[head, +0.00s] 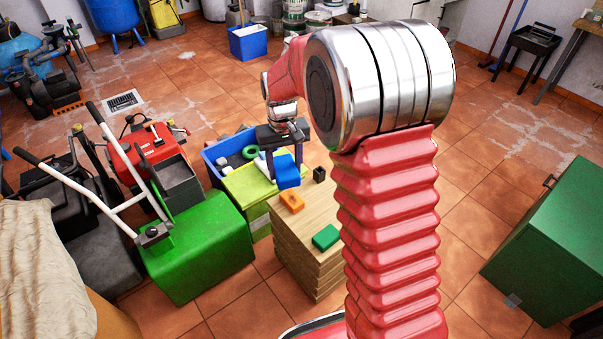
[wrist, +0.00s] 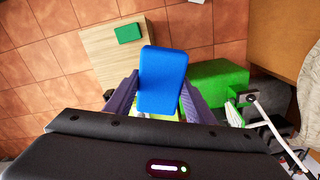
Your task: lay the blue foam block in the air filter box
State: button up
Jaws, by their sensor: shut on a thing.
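The blue foam block (head: 287,172) is held in my gripper (head: 283,155), above the left edge of the wooden stack and beside the lime-green box. In the wrist view the blue block (wrist: 163,78) sits between the two dark fingers of my gripper (wrist: 160,92), which are shut on it. The lime-green box (head: 249,186) stands left of the wooden stack; I cannot tell for certain that it is the air filter box. Its inside is hard to make out, and my gripper partly covers its right side. In the wrist view the block hides most of what lies under it.
The wooden stack (head: 300,254) bears an orange block (head: 292,201), a green block (head: 325,237) and a small black block (head: 319,174). A blue crate (head: 212,169) with a green ring stands behind the lime-green box. A green bin (head: 205,250) and a red machine (head: 143,150) are left.

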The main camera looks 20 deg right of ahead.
aim_at(178, 181)
jog(key=k, duration=0.65)
jog(key=u, duration=0.2)
jog(key=i, duration=0.85)
jog(key=u, duration=0.6)
jog(key=i, duration=1.25)
jog(key=z, duration=0.15)
